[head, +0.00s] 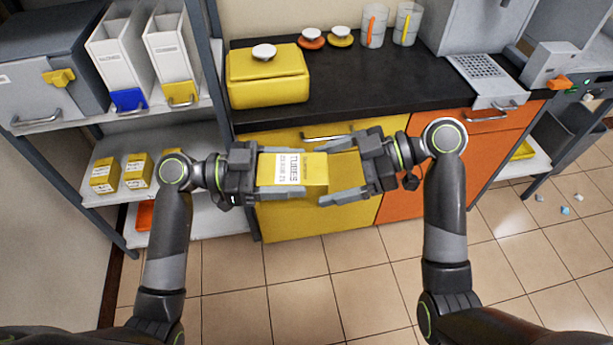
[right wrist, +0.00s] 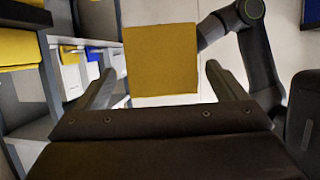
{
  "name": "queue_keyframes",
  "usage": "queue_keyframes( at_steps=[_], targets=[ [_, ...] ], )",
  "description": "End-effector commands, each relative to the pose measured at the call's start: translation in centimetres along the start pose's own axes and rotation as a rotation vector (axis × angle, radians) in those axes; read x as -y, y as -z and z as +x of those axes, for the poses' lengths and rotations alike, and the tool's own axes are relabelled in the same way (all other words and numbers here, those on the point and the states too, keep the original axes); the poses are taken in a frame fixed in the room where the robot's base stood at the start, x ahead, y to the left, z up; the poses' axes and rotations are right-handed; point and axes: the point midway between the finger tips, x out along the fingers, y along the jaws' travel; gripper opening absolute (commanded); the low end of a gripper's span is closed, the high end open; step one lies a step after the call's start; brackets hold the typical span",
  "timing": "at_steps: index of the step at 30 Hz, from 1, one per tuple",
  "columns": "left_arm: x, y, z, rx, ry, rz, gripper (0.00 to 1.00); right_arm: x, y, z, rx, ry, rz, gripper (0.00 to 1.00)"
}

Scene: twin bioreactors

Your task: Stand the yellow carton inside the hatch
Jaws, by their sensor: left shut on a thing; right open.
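The yellow carton (head: 305,169) with a white printed label is held in the air in front of the counter. My left gripper (head: 262,168) is shut on its left end. My right gripper (head: 330,172) is open at the carton's right end, its fingers spread on either side and facing my left gripper. In the right wrist view the carton's plain yellow face (right wrist: 162,60) shows ahead of the open fingers (right wrist: 160,85); contact with them cannot be seen. I cannot tell for sure which part is the hatch; a grey box with a handle (head: 38,95) stands on the left shelf.
The black counter (head: 350,90) carries a yellow lidded box (head: 268,78), knobbed lids and two beakers. Yellow (head: 300,222) and orange (head: 405,205) cabinet fronts are below it. Several similar yellow cartons (head: 104,174) stand on the lower left shelf. Small scraps lie on the floor at right.

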Motion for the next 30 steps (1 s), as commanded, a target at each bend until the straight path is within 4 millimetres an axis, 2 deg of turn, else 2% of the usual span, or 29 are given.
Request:
queue_keyframes(
  at_steps=[3,10,15,23,26,30],
  targets=[
    [0.0,0.0,0.0,-0.001,0.000,0.001,0.38,0.1,0.1,1.9,-0.005,0.003,0.003,0.91],
    [0.0,0.0,0.0,-0.001,0.000,0.001,0.38,0.0,0.0,4.3,-0.002,0.001,0.002,0.91],
    [0.0,0.0,0.0,-0.001,0.000,0.001,0.38,0.0,0.0,5.1,0.000,0.000,0.002,0.91],
    [0.0,0.0,0.0,-0.001,0.000,0.001,0.38,0.0,-0.1,5.2,0.001,0.000,0.002,0.91],
    [0.0,0.0,0.0,-0.001,0.000,0.001,0.38,0.0,-0.1,5.2,0.001,0.000,0.002,0.82],
    [0.0,0.1,0.0,-0.001,0.000,0.001,0.38,0.0,0.0,5.2,0.001,0.000,0.002,0.63]
  ],
)
